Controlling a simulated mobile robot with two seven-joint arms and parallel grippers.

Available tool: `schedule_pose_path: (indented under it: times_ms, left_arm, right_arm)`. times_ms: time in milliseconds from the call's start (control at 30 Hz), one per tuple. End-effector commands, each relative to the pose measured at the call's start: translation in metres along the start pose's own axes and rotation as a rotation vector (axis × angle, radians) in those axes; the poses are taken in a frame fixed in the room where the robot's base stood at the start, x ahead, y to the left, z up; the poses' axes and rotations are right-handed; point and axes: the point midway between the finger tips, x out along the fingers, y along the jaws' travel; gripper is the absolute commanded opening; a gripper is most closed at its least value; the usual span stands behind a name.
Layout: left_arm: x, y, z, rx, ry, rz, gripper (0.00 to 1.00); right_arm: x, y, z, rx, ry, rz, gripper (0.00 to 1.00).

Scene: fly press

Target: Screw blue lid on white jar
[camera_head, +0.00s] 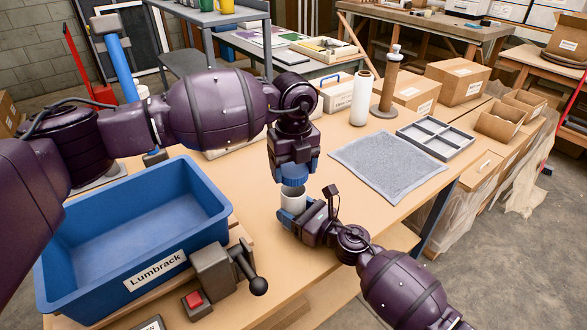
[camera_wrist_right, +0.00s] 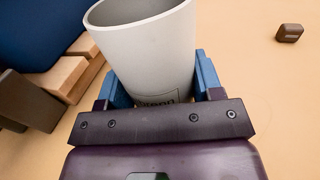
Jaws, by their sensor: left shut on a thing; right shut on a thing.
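The white jar (camera_head: 293,199) stands upright with my right gripper (camera_head: 299,212) shut around its body from the side. In the right wrist view the jar (camera_wrist_right: 150,55) shows an open, uncovered rim, with blue fingers (camera_wrist_right: 156,80) on both sides. My left gripper (camera_head: 293,166) points down and is shut on the blue lid (camera_head: 294,176), directly above the jar in the head view. The lid is out of the right wrist view. The gap between lid and rim is hard to judge in the head view.
A blue Lumbrack bin (camera_head: 130,235) stands on the left of the table. A fly press part with a black knob (camera_head: 258,286) is in front. Table around the jar is clear.

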Motion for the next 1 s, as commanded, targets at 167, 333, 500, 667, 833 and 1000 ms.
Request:
schedule_pose_path:
  times_ms: [167,333,500,667,833,1000]
  left_arm:
    - [0.018,0.000,0.000,0.001,0.000,0.000,0.49]
    - [0.018,0.000,0.000,0.001,-0.001,0.000,0.49]
    - [0.018,0.000,0.000,0.000,0.000,0.000,0.49]
    - [0.018,0.000,0.000,0.000,0.000,0.000,0.49]
    - [0.024,0.000,0.000,0.000,0.001,0.001,0.49]
    - [0.033,0.000,0.000,-0.001,0.002,0.001,0.49]
  right_arm:
    - [0.000,0.000,0.000,0.000,0.000,0.000,0.18]
    - [0.000,0.000,0.000,0.000,0.000,0.000,0.18]
    - [0.000,0.000,0.000,0.000,0.000,0.000,0.18]
    - [0.000,0.000,0.000,0.000,0.000,0.000,0.18]
    - [0.000,0.000,0.000,0.000,0.000,0.000,0.18]
    - [0.000,0.000,0.000,0.000,0.000,0.000,0.18]
